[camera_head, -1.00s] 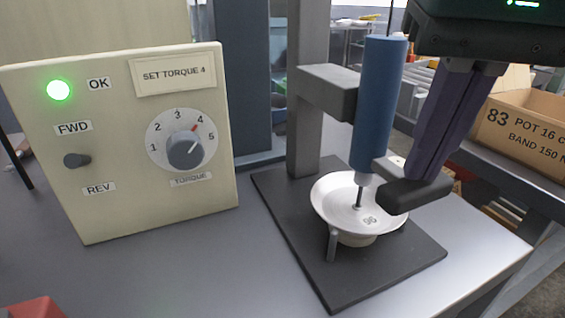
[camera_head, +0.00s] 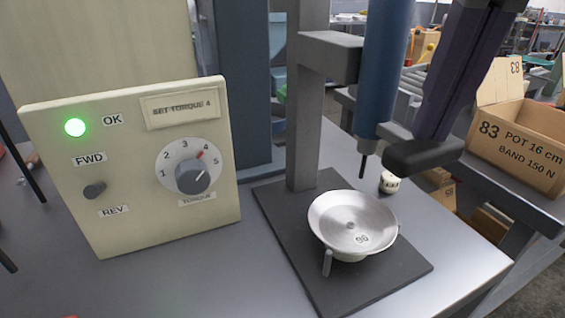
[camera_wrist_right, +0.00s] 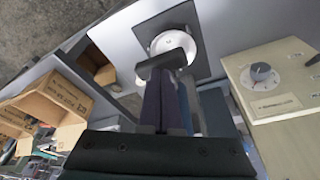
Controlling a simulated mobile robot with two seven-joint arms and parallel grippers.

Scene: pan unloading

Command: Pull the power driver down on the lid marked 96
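The lid marked 96 (camera_head: 340,216) is a shallow silver dish shape on a pan held on the dark base plate. The blue power driver (camera_head: 385,75) hangs upright above it on a grey bracket. Its bit tip is apart from the lid, with a clear gap. My right gripper (camera_head: 430,135) has its purple fingers shut on the driver's dark side handle (camera_head: 405,159). The handle also shows across the fingertips in the right wrist view (camera_wrist_right: 160,64), with the lid (camera_wrist_right: 178,43) beyond it.
A control panel (camera_head: 130,205) stands at left; its green OK lamp (camera_head: 75,127) is lit and its label reads SET TORQUE 4. A small white round piece (camera_head: 390,182) sits behind the lid. A cardboard box marked 83 (camera_head: 520,150) stands at right.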

